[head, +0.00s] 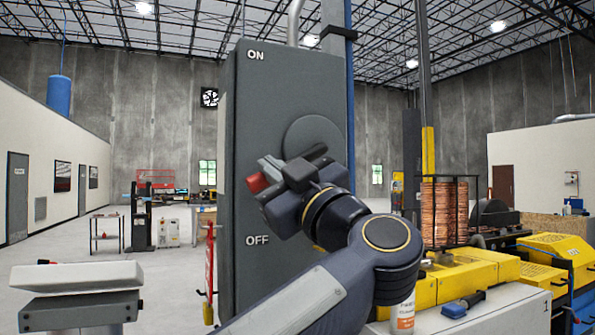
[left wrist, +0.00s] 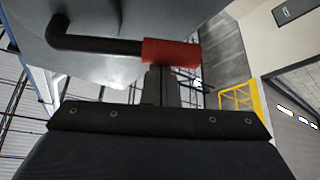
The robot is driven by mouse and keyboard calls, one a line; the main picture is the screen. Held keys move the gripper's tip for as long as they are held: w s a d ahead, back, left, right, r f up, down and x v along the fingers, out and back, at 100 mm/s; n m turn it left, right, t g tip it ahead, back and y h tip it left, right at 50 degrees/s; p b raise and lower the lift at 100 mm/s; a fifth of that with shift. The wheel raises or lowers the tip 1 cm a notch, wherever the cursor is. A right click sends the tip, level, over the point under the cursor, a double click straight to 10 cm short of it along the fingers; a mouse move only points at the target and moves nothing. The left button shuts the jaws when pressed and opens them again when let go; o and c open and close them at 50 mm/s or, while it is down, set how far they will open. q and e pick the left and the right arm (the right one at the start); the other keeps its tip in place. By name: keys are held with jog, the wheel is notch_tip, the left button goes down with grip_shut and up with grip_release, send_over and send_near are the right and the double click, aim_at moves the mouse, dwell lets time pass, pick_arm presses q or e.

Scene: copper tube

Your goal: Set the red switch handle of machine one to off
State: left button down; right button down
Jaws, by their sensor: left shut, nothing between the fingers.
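The grey switch box (head: 290,85) stands in the middle of the head view, with ON at its upper part and OFF lower down. A round grey disc is on its face. The red switch handle (head: 257,183) shows its red grip left of the disc, between the two labels and nearer OFF. My left gripper (head: 270,176) is shut beside the red grip and partly hides the lever. In the left wrist view the red grip (left wrist: 172,53) sits on a bent black lever, just beyond the shut fingertips (left wrist: 160,75); I cannot tell whether they touch. My right gripper is not in view.
A white-topped cabinet (head: 440,322) marked 1 stands at the lower right, with a bottle (head: 403,312) and a blue-black tool (head: 463,303) on it. Yellow machinery (head: 470,275) and copper coils (head: 445,212) are behind. Open floor lies left of the box.

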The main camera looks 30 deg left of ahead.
pick_arm(q)
jog(key=shift+w+d+f+n+b, duration=0.2)
jog(key=shift+w+f+b, duration=0.15)
jog(key=shift+f, duration=0.4)
jog(key=shift+w+d+f+n+b, duration=0.1)
jog(key=shift+w+d+f+b, duration=0.2)
jog(key=shift+f, duration=0.45)
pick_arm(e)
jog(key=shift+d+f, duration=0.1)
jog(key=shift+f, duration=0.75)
pick_arm(q)
jog(key=shift+a, duration=0.1)
